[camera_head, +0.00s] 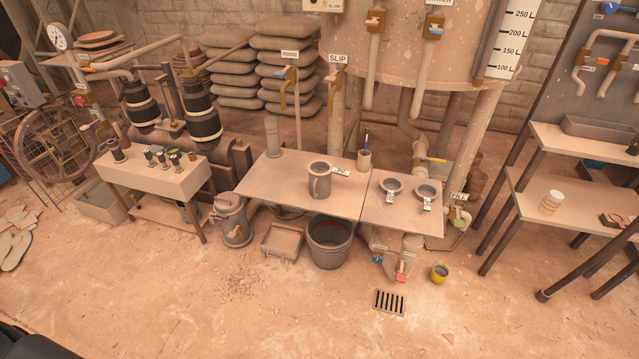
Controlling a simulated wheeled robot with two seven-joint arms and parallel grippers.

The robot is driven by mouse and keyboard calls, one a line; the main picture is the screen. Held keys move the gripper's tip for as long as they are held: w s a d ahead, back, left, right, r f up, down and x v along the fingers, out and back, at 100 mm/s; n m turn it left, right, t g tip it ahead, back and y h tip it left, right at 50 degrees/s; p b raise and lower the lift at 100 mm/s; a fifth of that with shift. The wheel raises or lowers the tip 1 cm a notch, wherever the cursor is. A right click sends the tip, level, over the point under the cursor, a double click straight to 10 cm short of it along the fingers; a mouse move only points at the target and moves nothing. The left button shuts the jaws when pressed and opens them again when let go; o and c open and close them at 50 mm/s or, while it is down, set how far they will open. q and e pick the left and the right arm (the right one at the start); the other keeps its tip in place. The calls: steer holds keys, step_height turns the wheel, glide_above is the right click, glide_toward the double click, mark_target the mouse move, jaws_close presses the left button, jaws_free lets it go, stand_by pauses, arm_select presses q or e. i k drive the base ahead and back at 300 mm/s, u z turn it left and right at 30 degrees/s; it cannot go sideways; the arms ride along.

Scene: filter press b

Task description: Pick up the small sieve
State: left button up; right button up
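No object can be told for certain as the small sieve at this size. Two small round, rimmed pieces with white tags stand on the right part of the middle table (335,208): a left round piece (391,186) and a right round piece (425,192). They look alike, and I cannot tell whether either is a sieve. A small banded round piece (550,203) stands on the right-hand shelf, also unclear. Neither of my grippers is in view.
A grey jug (320,181), a cup with a blue stick (364,159) and a tall cylinder (272,136) share the table. The front floor is mostly clear.

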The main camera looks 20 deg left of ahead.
mark_target(321, 166)
steer(key=z, duration=0.05)
steer(key=k, duration=0.5)
steer(key=u, duration=1.2)
steer(key=i, duration=1.55)
steer(key=z, duration=0.45)
